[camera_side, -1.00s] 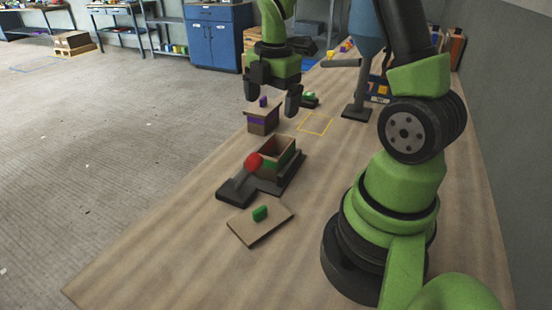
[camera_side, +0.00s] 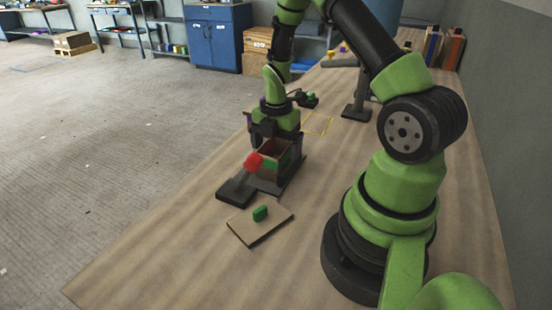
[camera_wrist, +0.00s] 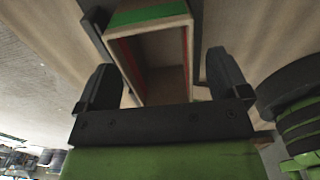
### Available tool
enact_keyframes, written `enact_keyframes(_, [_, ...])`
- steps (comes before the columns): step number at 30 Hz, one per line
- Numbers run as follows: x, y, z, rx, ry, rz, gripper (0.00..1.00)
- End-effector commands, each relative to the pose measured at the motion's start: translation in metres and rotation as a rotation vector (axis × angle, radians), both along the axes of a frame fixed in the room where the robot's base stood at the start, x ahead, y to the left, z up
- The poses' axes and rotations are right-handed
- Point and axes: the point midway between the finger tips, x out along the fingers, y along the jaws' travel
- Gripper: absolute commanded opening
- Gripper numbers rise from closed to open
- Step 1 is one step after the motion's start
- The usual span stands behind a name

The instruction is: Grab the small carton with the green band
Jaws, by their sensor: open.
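The small carton with the green band (camera_side: 272,153) is an open-topped box in a dark fixture (camera_side: 277,186) on the bench. A red knob (camera_side: 253,162) is close against its near left side. In the wrist view the carton (camera_wrist: 148,18) shows its green band at the far end and its hollow inside. My gripper (camera_side: 278,140) is at the carton from above, fingers pointing down. In the wrist view my gripper (camera_wrist: 165,82) has its two fingers wide apart, one on each side of the carton. I cannot tell whether either finger touches it.
A flat lid with a green handle (camera_side: 260,214) lies on the bench in front of the fixture. A dark stand (camera_side: 356,111) is further back. The front left of the bench is clear.

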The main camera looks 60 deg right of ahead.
Motion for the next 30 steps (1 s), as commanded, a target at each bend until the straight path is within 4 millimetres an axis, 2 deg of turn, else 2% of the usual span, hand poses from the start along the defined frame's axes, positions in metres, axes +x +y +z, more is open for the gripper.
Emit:
enact_keyframes(7, [0.0, 0.0, -0.002, -0.001, -0.002, 0.0, 0.94])
enact_keyframes(8, [0.0, 0.0, -0.002, -0.001, -0.002, 0.0, 0.89])
enact_keyframes(14, [0.0, 0.0, -0.002, -0.001, -0.001, 0.0, 0.43])
enact_keyframes(15, [0.0, 0.0, -0.002, -0.001, -0.001, 0.0, 0.4])
enact_keyframes(25, [0.0, 0.0, 0.001, -0.001, -0.001, 0.0, 0.4])
enact_keyframes(30, [0.001, 0.0, 0.015, -0.001, -0.003, -0.001, 0.4])
